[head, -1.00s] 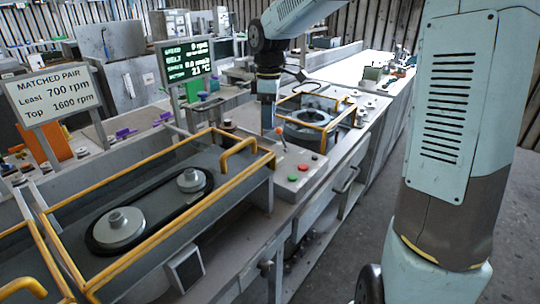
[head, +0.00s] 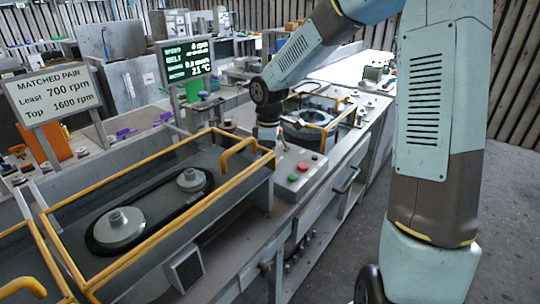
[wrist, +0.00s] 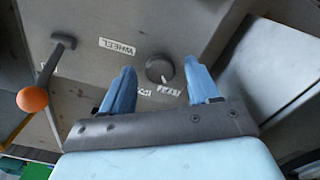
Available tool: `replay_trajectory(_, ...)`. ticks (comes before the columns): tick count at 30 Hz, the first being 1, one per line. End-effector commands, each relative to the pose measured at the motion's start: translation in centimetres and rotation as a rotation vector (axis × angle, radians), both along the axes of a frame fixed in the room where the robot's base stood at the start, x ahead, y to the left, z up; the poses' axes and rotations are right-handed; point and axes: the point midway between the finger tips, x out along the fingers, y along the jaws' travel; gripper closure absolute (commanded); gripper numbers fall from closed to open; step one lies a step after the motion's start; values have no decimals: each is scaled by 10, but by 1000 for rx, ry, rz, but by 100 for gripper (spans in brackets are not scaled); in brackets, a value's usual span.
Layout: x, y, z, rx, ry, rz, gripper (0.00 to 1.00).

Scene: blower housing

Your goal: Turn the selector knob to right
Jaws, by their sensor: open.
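The selector knob (wrist: 160,68) is a small dark round knob with a light pointer line, on the grey panel (wrist: 95,22) in the wrist view. My gripper (wrist: 159,64) is open, with one blue finger on each side of the knob. Gaps show between the fingers and the knob, and I see no contact. Small white labels (wrist: 169,90) lie below the knob, partly unreadable. In the head view my wrist (head: 267,132) is low over the control panel (head: 306,160), and the knob is hidden there.
A lever with an orange ball (wrist: 32,99) stands left of the gripper, near a WHEEL label (wrist: 117,47). A red button (head: 303,167) and a green button (head: 293,178) sit on the panel. A yellow guard rail (head: 238,152) borders the belt drive on the left.

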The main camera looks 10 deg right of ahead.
Motion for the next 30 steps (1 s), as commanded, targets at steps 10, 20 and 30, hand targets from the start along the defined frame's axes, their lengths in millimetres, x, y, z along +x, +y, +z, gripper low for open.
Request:
replay_trajectory(10,0,-1,-1,0,0,0,44)
replay_trajectory(20,0,-1,-1,0,0,-1,76)
replay_trajectory(30,1,-1,-1,0,-1,-6,96)
